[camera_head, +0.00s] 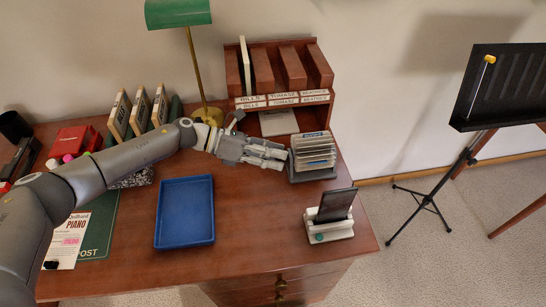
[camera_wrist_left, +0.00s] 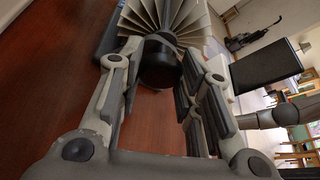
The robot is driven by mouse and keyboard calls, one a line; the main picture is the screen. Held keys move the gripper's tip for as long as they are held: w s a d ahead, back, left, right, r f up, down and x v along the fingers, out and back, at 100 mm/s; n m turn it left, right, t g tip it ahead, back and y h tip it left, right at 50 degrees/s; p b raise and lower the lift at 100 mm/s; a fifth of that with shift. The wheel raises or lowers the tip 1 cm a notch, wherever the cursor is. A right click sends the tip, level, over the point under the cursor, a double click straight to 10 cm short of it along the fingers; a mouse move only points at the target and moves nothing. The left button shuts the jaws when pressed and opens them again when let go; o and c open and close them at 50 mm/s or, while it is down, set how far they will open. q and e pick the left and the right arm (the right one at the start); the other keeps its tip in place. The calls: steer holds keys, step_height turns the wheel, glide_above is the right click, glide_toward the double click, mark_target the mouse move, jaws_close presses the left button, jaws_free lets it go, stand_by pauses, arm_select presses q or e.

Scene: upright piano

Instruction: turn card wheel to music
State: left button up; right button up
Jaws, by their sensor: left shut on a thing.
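The card wheel (camera_head: 313,150) stands near the right side of the desk, a fan of cream cards on a dark base. In the left wrist view its cards (camera_wrist_left: 168,18) spread out just beyond the fingers. My left gripper (camera_head: 284,160) reaches in from the left to the wheel's left side. Its fingers (camera_wrist_left: 160,58) are shut on the black round knob (camera_wrist_left: 158,66) at the wheel's side. The labels on the cards are too small to read. My right gripper is not in view.
A blue tray (camera_head: 185,212) lies below my left arm. A phone on a white stand (camera_head: 331,218) is near the front right. A wooden file rack (camera_head: 283,80) and green lamp (camera_head: 178,12) stand behind. A music stand (camera_head: 500,88) is off the desk at right.

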arm_select(q)
steer(key=o, duration=1)
steer(key=v, duration=1.2)
